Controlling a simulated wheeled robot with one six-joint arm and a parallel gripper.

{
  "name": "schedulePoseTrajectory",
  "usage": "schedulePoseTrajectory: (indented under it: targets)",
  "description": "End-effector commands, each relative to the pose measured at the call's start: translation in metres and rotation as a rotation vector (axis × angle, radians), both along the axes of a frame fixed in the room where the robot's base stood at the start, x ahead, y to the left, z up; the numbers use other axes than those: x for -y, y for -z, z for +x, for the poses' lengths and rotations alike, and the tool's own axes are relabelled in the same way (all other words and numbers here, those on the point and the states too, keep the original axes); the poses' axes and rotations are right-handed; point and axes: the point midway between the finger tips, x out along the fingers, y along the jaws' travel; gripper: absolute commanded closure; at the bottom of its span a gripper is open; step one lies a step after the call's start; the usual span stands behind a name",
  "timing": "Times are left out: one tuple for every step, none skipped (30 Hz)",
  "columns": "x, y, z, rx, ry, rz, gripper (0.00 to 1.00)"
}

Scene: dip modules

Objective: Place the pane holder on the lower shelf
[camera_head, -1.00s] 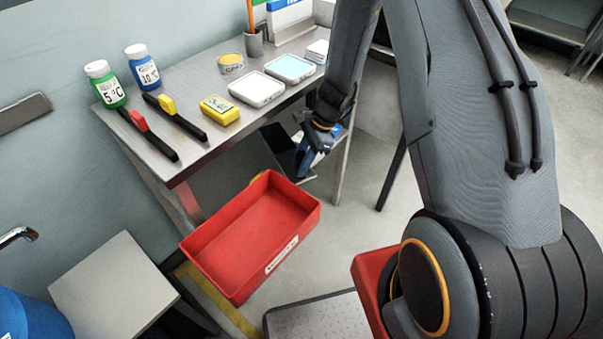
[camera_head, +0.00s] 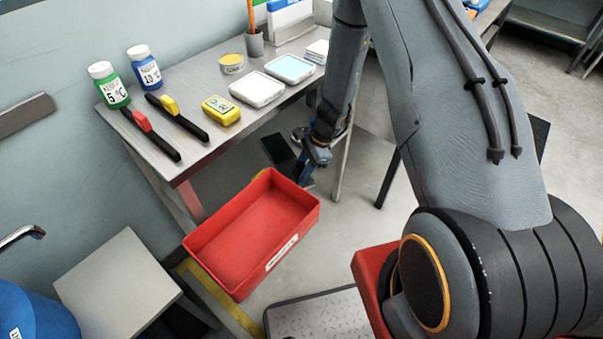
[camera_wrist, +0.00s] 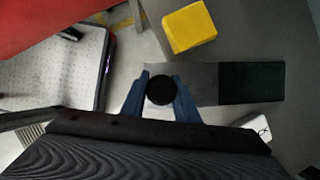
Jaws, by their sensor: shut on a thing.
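The pane holder shows in the wrist view as a flat plate with a grey part (camera_wrist: 203,78) and a black part (camera_wrist: 252,83). A round black knob (camera_wrist: 160,90) sits between the blue fingers of my gripper (camera_wrist: 160,94), which is shut on it. In the head view the black part of the holder (camera_head: 278,150) shows below the bench's front edge, left of my gripper (camera_head: 304,174). The lower shelf seems to be the grey surface (camera_wrist: 285,40) behind the plate in the wrist view. Whether the plate touches it cannot be told.
A yellow block (camera_wrist: 189,28) lies close above the plate in the wrist view, and a white object (camera_wrist: 254,125) lies below it. A red bin (camera_head: 214,261) stands left of my gripper. The bench top (camera_head: 185,92) carries bottles, tools and trays. A bench leg (camera_head: 342,170) stands right of my gripper.

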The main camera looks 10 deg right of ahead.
Motion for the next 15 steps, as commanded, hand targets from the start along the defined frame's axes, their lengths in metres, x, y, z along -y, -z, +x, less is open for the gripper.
schedulePoseTrajectory:
  targets:
    - [0.0,0.0024,0.0001,0.0,0.0,0.0,1.0]
    - [0.0,0.0028,-0.0002,-0.001,0.0,0.0,0.71]
    - [0.0,0.0022,-0.0002,0.0,0.0,0.0,0.64]
    - [-0.0001,0.002,-0.0003,-0.001,0.0,0.0,0.59]
    - [-0.0001,0.002,-0.0003,-0.001,0.0,0.0,0.54]
    - [0.0,0.0019,-0.0003,-0.001,0.0,0.0,0.54]
    - [0.0,0.0019,-0.0003,-0.001,0.0,0.0,0.54]
    - [0.0,0.0019,-0.0003,-0.001,0.0,0.0,0.54]
    - [0.0,0.0018,-0.0003,0.0,0.0,0.0,0.54]
    - [0.0,0.0018,-0.0003,-0.001,0.0,0.0,0.54]
    - [0.0,0.0018,-0.0003,0.0,0.0,0.0,0.54]
    - [0.0,0.0018,-0.0003,0.0,0.0,0.0,0.54]
    - [0.0,0.0016,-0.0003,0.0,0.0,0.0,0.54]
    - [0.0001,0.0012,-0.0003,0.0,0.0,0.0,0.54]
    - [0.0,0.0001,-0.0003,0.0,0.0,0.0,0.54]
